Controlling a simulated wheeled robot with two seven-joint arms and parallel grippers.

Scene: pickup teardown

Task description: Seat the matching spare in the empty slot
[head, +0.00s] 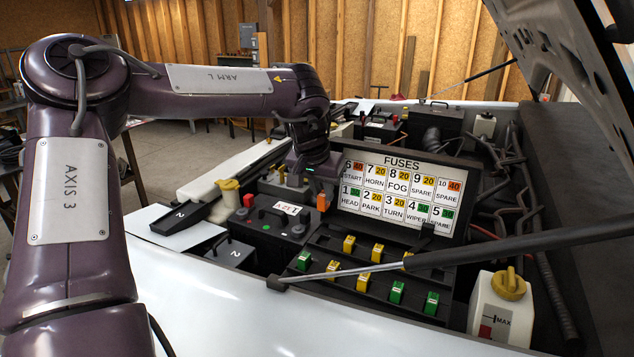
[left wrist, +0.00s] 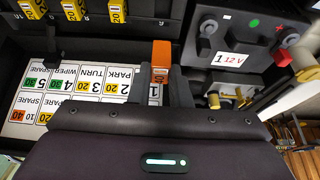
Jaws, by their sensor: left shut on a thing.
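An orange fuse (head: 322,202) is between the fingers of my left gripper (head: 318,180), which is shut on it. In the left wrist view the orange fuse (left wrist: 161,55) stands out beyond the fingertips. The box holds yellow fuses (head: 349,243) and green fuses (head: 304,260) in two rows. The back row's left end, matching label 6 START 40, looks empty. The back row's right end is partly hidden by the rod. My right gripper is not in view.
A metal prop rod (head: 460,252) crosses over the fuse box. A battery (head: 278,225) with a red terminal is left of the box. A white reservoir with a yellow cap (head: 509,285) stands at right. The raised hood (head: 575,60) hangs over the right side.

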